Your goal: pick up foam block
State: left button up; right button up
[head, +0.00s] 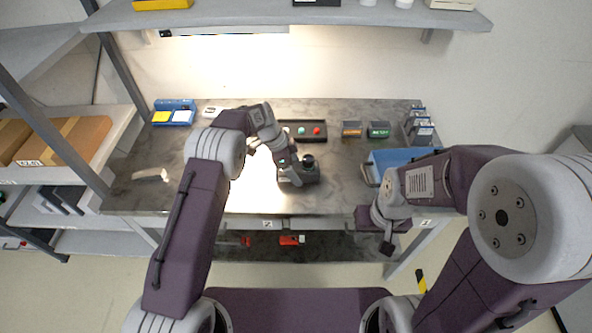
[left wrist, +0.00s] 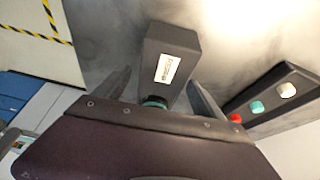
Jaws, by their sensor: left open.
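The foam block appears to be a dark grey block (head: 299,179) on the worktable, near its front edge. In the left wrist view the dark grey block (left wrist: 172,48) has a white label too blurred to read. A round teal and black part shows at its near end. My left gripper (head: 290,172) is over the block in the head view. In the left wrist view my left gripper (left wrist: 160,92) is open, its fingers apart on either side of the block's near end. Contact cannot be told. My right gripper (head: 388,245) hangs by the table's front right edge, its jaws unclear.
A dark button panel (head: 291,124) lies behind the block; it also shows in the left wrist view (left wrist: 270,98). A blue bin (head: 385,158), small boxes (head: 378,130) and a blue holder (head: 175,106) stand around. A pale piece (head: 150,175) lies left. A shelf (head: 240,14) overhangs the back.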

aim_at(300, 167)
pick_arm(q)
jog(key=shift+w+d+f, duration=0.1)
jog(key=shift+d+f, duration=0.15)
jog(key=shift+f, duration=0.35)
jog(key=shift+r, duration=0.1)
jog(key=c, duration=1.5)
jog(key=shift+r, duration=0.65)
notch_tip(300, 167, up, 3)
jog(key=shift+f+b, duration=0.15)
jog(key=shift+b, duration=0.4)
jog(key=s+d+r, duration=0.2)
jog(key=d, duration=0.1)
jog(key=s+d+r+b, duration=0.1)
jog(key=s+d+r, duration=0.1)
jog(key=d, duration=0.1)
jog(key=s+d+r+b, duration=0.1)
jog(key=s+d+r, duration=0.1)
jog(key=d+r, duration=0.1)
jog(key=shift+d, duration=0.5)
